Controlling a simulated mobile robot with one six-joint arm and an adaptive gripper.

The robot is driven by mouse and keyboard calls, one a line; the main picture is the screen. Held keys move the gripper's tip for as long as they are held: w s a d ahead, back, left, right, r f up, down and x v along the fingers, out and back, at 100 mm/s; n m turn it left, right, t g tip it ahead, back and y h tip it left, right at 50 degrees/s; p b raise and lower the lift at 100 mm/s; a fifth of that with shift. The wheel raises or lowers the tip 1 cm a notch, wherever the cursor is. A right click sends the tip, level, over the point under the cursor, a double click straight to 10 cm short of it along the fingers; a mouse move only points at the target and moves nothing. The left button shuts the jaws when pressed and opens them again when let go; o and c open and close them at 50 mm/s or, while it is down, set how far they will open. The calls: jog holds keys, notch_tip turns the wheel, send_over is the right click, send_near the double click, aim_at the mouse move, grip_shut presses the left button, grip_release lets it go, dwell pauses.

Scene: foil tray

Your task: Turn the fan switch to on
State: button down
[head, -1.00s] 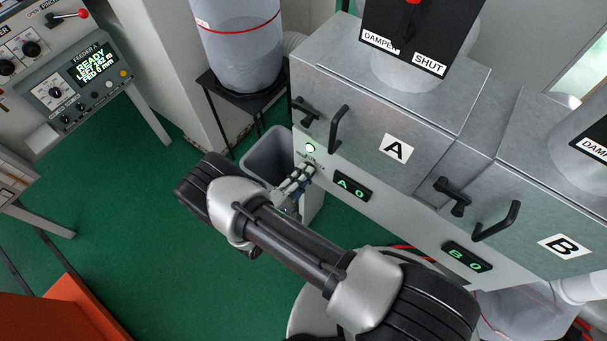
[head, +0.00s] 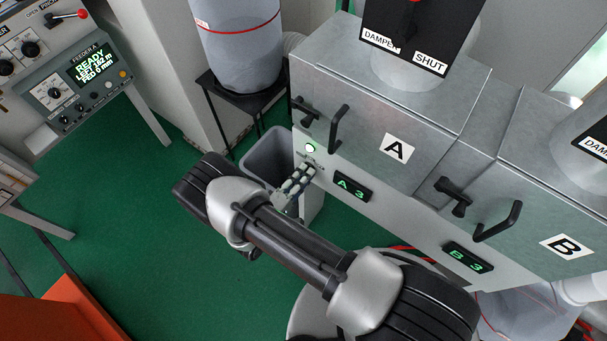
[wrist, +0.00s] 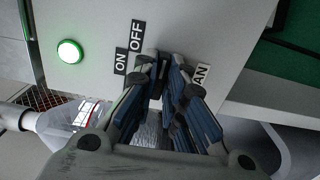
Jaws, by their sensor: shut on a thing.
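My gripper (head: 307,172) is at the front panel of cabinet A (head: 362,112), below the round lamp (head: 310,147), which is lit green. In the wrist view, my gripper's fingertips (wrist: 163,62) are close together at the panel, shut on the fan switch. The switch itself is hidden between the fingers, so its exact angle cannot be seen. The ON label (wrist: 120,62) and OFF label (wrist: 137,36) sit side by side just beyond the fingertips. A FAN label (wrist: 201,75) is partly covered by a finger. The displays read A 3 (head: 352,187) and B 3 (head: 467,257).
Door handles (head: 339,128) stick out above the switch. A grey bin (head: 268,155) stands beside the cabinet, behind my gripper. A feeder console (head: 85,80) is at the left. Green floor is open between them.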

jog(key=c, duration=1.7)
grip_release()
jog(key=shift+o, duration=0.2)
jog(key=shift+a, duration=0.1)
jog(key=v, duration=1.2)
